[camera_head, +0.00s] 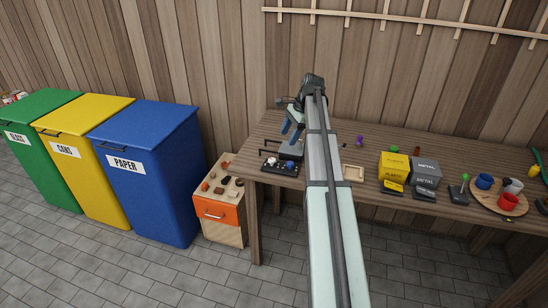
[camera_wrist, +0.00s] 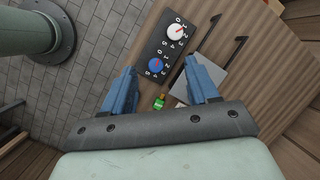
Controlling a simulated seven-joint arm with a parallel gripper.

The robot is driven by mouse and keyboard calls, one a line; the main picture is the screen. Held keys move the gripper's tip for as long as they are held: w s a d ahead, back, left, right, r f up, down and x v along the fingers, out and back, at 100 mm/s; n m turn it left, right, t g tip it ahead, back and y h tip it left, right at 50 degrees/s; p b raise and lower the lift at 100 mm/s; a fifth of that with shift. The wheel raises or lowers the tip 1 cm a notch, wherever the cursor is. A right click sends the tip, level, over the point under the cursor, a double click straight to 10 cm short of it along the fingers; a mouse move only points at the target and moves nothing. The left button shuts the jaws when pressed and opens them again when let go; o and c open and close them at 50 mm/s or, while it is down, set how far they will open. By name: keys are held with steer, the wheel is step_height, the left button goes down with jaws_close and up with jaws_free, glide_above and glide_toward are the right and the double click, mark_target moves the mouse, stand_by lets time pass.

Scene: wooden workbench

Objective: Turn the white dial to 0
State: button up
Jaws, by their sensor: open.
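The white dial (camera_head: 271,161) sits on a black panel (camera_head: 280,169) at the left end of the workbench. It also shows in the wrist view (camera_wrist: 174,33), with the numbers 0 to 5 around it and a reddish mark on its face. The exact number it points to is too small to tell. My gripper also shows in the head view (camera_head: 291,128).
A grey plate-like object (camera_wrist: 208,77) and a small green item (camera_wrist: 159,102) lie near the panel. A drawer unit (camera_head: 219,207) and the blue paper bin (camera_head: 150,170) stand left of the bench. Yellow and grey boxes (camera_head: 394,166) and a round tray (camera_head: 481,205) are to the right.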

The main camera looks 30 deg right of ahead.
steer(key=w+m+t, duration=0.1)
steer(key=m, duration=0.6)
glide_toward(272, 160)
steer(key=x, duration=0.8)
steer(key=shift+w+d, duration=0.1)
steer(key=shift+w, duration=0.05)
steer(key=shift+c, duration=0.4)
steer(key=c, duration=1)
steer(key=shift+o, duration=0.2)
